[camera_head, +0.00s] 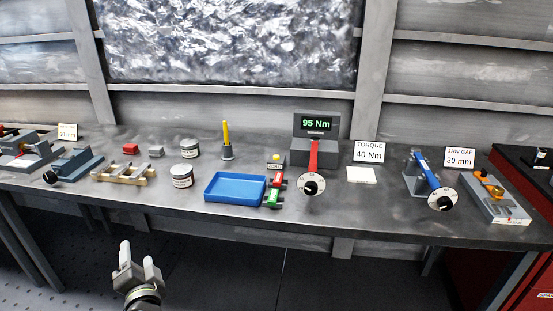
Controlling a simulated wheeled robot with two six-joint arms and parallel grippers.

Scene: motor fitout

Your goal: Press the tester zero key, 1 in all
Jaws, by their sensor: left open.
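The torque tester (302,153) stands at the back of the bench, right of the middle, and its screen reads 95 Nm. A red-handled tool with a round dial (311,184) reaches forward from it. Just left of the tester is a small block with a yellow button (277,158), which looks like the zero key; its label is too small to read surely. My left gripper (138,256) is open and empty, low in front of the bench, well left of the button and apart from everything. My right gripper is not in view.
A blue tray (235,187) lies left of the tester, with red and green pieces (275,190) beside it. Cans (182,176), a yellow stick in a holder (227,141) and a blue wrench (427,167) stand on the bench.

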